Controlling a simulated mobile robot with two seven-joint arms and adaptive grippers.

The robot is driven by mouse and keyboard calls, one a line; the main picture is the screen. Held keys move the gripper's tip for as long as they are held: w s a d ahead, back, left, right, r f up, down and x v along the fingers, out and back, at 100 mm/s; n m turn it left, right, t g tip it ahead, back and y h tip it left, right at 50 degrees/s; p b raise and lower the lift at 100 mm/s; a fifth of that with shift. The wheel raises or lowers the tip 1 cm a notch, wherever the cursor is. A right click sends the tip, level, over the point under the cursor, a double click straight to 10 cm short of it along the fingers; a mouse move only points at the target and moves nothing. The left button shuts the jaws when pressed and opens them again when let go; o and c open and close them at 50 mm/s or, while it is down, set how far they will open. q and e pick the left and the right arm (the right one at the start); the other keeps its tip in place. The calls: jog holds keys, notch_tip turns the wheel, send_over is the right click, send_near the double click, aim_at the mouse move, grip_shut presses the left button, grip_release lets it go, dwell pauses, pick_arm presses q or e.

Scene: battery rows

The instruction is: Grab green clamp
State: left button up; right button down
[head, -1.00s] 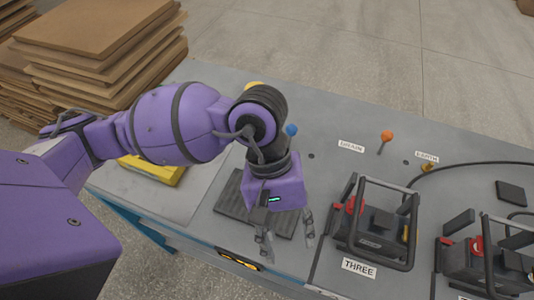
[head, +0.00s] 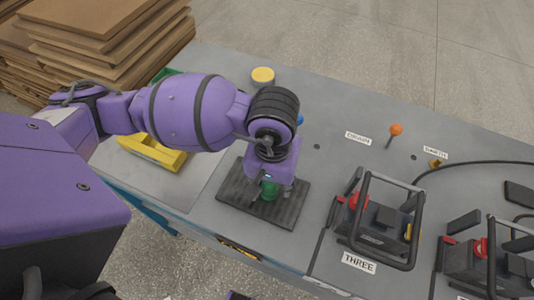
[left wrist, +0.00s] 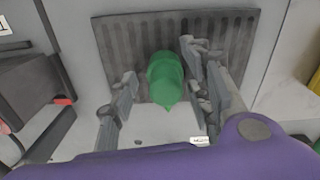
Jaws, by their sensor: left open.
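The green clamp (head: 269,190) stands on a dark ribbed mat (head: 236,192), partly hidden under my left gripper in the head view. In the head view the left gripper (head: 268,188) is directly over the mat. My right gripper is not in view.
A black-framed unit (head: 378,222) with a red part stands right of the mat, behind a THREE label (head: 359,263). An orange-topped post (head: 396,130) and a yellow round item (head: 263,76) are farther back.

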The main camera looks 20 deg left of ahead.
pick_arm(q)
jog(key=shift+c, duration=0.2)
grip_shut()
jog(key=shift+r, duration=0.1)
